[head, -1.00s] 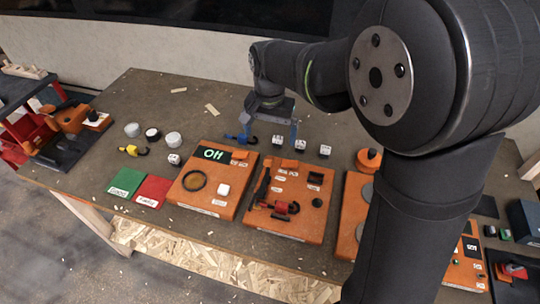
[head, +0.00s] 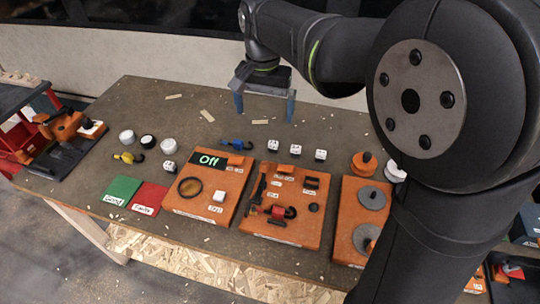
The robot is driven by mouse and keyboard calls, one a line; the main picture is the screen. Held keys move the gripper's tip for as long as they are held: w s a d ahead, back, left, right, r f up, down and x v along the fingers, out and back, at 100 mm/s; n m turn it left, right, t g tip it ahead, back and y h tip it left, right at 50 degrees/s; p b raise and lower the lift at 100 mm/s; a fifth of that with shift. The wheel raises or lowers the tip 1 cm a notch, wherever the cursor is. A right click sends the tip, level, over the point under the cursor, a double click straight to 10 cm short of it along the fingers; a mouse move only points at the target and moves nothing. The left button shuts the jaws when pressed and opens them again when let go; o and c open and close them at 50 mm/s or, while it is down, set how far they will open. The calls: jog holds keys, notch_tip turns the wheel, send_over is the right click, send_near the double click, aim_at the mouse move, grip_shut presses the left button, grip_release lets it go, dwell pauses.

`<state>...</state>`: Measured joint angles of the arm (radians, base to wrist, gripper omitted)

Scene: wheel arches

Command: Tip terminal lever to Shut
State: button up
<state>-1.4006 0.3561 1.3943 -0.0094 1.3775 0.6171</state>
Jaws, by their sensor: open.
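An orange board (head: 285,238) near the table's front middle carries a black lever (head: 257,189) at its left side, a red and black clamp-like part (head: 271,211), a black knob (head: 313,207) and small white labels. The labels are too small to read, so I cannot tell which part is the terminal lever or which mark says Shut. My gripper (head: 265,108) has blue fingers spread apart with nothing between them. It hangs over the back of the table, behind the board and apart from it.
Left of it is another orange board (head: 203,202) with an "Off" display (head: 210,159). Several white dice (head: 296,149) and a blue clip (head: 236,144) lie behind the boards. Green (head: 121,190) and red (head: 149,198) mats lie left. My arm covers the right side.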

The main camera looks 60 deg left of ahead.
jog(key=shift+r, duration=0.25)
jog(key=shift+c, duration=0.4)
